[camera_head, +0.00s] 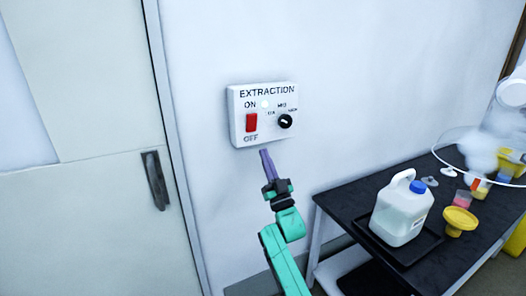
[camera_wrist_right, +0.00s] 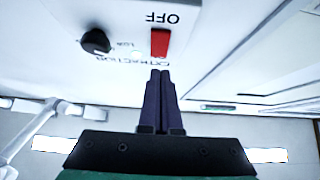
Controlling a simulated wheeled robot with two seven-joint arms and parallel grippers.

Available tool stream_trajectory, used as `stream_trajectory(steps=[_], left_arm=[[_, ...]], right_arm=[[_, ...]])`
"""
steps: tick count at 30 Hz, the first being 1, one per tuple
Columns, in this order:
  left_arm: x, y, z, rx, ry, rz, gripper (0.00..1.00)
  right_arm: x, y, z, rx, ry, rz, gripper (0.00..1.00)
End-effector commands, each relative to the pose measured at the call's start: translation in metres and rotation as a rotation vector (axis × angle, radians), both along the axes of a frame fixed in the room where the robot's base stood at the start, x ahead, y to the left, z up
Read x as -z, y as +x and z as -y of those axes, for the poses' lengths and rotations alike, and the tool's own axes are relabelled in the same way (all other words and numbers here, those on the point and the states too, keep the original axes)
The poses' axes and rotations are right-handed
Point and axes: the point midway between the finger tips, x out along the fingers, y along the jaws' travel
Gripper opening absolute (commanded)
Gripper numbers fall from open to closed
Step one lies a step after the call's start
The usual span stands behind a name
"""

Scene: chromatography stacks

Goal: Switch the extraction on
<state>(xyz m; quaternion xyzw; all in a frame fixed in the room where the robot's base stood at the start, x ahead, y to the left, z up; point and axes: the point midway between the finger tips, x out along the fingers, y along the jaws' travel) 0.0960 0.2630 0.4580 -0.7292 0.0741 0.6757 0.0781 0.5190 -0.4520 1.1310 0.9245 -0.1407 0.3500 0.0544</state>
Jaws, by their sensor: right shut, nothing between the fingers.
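A white control panel (camera_head: 268,140) marked EXTRACTION is fixed on the wall. It carries a red rocker switch (camera_head: 251,122) between ON above and OFF below, and a black knob (camera_head: 285,121) to its right. Which way the rocker is pressed is hard to tell. My right gripper (camera_head: 264,152) is shut and empty, with its purple fingers pointing up at the panel's lower edge in the head view. In the upside-down right wrist view, the fingertips (camera_wrist_right: 160,72) appear just below the red switch (camera_wrist_right: 160,42), seemingly apart from it. My left gripper is not in view.
A dark table (camera_head: 334,205) stands at the right, with a white jug (camera_head: 400,215) with a blue cap in a black tray, a yellow funnel-like piece (camera_head: 459,221) and small cups. A door with a dark handle (camera_head: 155,181) is at the left. The wall around the panel is clear.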

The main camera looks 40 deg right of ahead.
Motion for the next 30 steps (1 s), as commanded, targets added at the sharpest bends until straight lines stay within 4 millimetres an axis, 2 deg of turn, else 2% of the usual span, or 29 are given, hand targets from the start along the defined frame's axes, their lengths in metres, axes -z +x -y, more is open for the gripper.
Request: stream_trajectory(steps=[1,3,7,10,17,30], left_arm=[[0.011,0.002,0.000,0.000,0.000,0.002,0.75],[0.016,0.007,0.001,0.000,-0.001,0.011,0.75],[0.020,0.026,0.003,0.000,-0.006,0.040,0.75],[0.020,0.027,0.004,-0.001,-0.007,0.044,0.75],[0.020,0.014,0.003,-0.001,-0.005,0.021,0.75],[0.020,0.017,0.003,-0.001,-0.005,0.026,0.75]], right_arm=[[0.016,-0.006,-0.002,-0.001,0.001,-0.002,0.00],[0.027,-0.013,-0.004,-0.001,0.001,-0.002,0.00],[0.039,-0.023,-0.007,-0.001,0.000,0.001,0.00],[0.042,-0.026,-0.008,-0.001,0.000,0.001,0.00],[0.041,-0.027,-0.008,-0.001,0.000,0.001,0.00],[0.041,-0.026,-0.008,0.000,0.000,0.001,0.00]])
